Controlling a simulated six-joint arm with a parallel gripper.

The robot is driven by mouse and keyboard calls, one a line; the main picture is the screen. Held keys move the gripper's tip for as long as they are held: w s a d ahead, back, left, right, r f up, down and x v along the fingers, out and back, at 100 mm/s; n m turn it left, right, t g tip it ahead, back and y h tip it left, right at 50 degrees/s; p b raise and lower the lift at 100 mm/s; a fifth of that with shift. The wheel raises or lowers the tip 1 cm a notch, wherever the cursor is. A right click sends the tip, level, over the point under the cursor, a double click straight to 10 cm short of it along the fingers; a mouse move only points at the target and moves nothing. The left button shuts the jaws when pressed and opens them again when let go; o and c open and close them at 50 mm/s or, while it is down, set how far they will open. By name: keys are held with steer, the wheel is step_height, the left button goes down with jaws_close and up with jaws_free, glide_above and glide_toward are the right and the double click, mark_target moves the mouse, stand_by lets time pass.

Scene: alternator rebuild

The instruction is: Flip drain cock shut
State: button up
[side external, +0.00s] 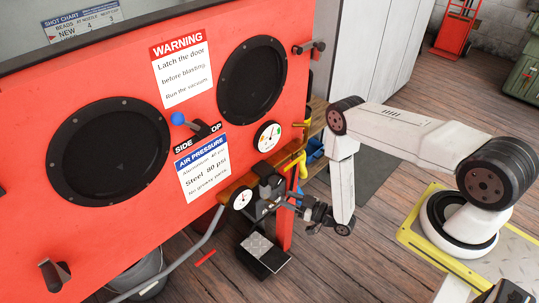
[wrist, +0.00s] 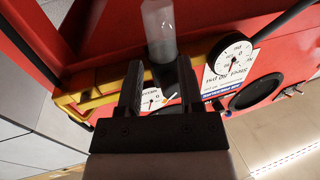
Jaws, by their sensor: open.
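My gripper (side external: 285,202) is beside the black air regulator and filter unit (side external: 270,185) at the cabinet's lower right edge. In the wrist view my gripper (wrist: 159,70) is open, its two dark fingers apart. A clear cylindrical bowl (wrist: 159,28) stands just beyond the fingertips in that view, attached to a black body (wrist: 172,75) seen between the fingers. I cannot make out the drain cock or its position in either view. No grip on anything shows.
A pressure gauge (wrist: 233,55) sits close to the bowl; it also shows in the side view (side external: 242,199). The red cabinet (side external: 110,215) blocks the left.

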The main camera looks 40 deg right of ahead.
glide_toward(268, 200)
steer(key=shift+x, duration=1.05)
steer(key=shift+w, duration=0.1)
steer(key=shift+x, duration=3.85)
jaws_close()
